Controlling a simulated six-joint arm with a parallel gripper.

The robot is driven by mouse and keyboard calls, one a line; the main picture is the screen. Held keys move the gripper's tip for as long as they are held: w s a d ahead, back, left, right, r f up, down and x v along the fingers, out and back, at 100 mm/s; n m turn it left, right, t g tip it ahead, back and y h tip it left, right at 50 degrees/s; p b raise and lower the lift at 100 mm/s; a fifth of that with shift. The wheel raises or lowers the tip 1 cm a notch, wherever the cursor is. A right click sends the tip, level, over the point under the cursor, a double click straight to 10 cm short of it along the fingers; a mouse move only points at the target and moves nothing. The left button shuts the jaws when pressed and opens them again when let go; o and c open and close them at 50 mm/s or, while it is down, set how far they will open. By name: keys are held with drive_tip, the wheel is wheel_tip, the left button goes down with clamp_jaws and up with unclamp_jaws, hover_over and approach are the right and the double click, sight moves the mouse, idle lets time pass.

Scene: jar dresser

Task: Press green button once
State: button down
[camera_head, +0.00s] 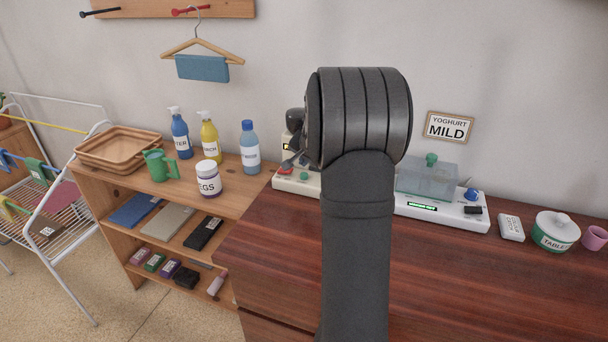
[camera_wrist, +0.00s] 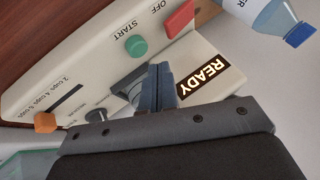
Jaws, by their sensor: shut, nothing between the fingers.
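The green button (camera_wrist: 136,46), marked START, is round and stands up from a cream control panel (camera_wrist: 72,84). A red button (camera_wrist: 180,20) marked OFF sits beside it. My gripper (camera_wrist: 162,72) is shut and empty, its fingers over the panel between the green button and the READY display (camera_wrist: 203,74). The fingertips look apart from the green button; their height above the panel is hard to judge. In the head view the machine's cream base (camera_head: 292,184) shows left of my arm, which hides part of it.
An orange slider (camera_wrist: 45,122) and a dark knob (camera_wrist: 95,115) are on the same panel. A blue bottle (camera_head: 250,150) stands left of the machine. A second white device (camera_head: 450,210) with a clear box is to the right. The dresser's front top (camera_head: 275,240) is clear.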

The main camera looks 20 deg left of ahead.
sight(304, 175)
drive_tip(key=shift+f, duration=0.55)
idle(1.7)
drive_tip(key=shift+f, duration=0.45)
drive_tip(key=shift+f, duration=0.45)
idle(0.7)
drive_tip(key=shift+r, duration=0.9)
drive_tip(key=shift+r, duration=0.1)
drive_tip(key=shift+r, duration=2.4)
